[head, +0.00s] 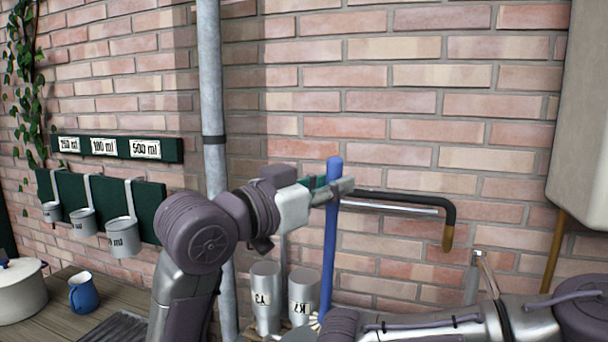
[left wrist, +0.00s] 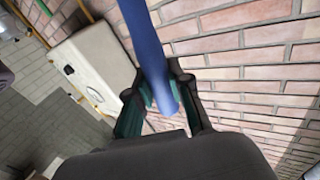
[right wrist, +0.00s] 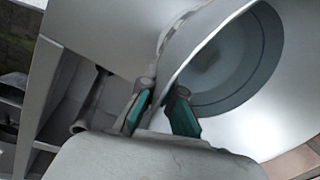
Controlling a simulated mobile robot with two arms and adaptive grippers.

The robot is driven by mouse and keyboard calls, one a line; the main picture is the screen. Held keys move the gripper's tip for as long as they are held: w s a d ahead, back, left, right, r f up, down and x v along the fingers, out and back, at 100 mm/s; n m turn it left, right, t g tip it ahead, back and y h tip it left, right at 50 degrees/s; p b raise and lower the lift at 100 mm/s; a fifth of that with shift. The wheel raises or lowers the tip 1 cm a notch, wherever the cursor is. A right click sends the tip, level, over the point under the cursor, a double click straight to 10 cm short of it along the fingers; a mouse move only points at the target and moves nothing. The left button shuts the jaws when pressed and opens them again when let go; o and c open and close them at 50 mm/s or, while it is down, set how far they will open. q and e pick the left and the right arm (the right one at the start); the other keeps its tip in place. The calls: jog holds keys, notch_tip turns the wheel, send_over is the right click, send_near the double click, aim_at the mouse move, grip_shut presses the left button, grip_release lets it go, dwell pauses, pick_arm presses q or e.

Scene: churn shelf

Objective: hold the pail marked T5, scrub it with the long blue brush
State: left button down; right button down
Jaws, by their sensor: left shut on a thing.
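The long blue brush (head: 329,240) stands nearly upright in the head view, its pale bristles (head: 314,322) low at the bottom edge. My left gripper (head: 332,190) is shut on the upper part of its handle, which also shows between the fingers in the left wrist view (left wrist: 160,85). A grey metal pail (right wrist: 205,45) fills much of the right wrist view, its opening to the right. My right gripper (right wrist: 162,90) has one finger on each side of the pail's rim; whether it clamps the wall is unclear. No T5 mark is visible.
Two grey pails (head: 265,290) (head: 303,288) with upside-down labels stand behind the brush. A black-and-steel wall bar (head: 400,205) lies behind my left gripper. Measuring cups (head: 122,238) hang at left, above a blue mug (head: 83,293) and white pot (head: 20,290).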

aim_at(328, 315)
pick_arm(q)
notch_tip(328, 315, down, 21)
jog(key=shift+f, duration=0.2)
dwell(1.1)
jog(key=shift+f, duration=0.75)
dwell(0.6)
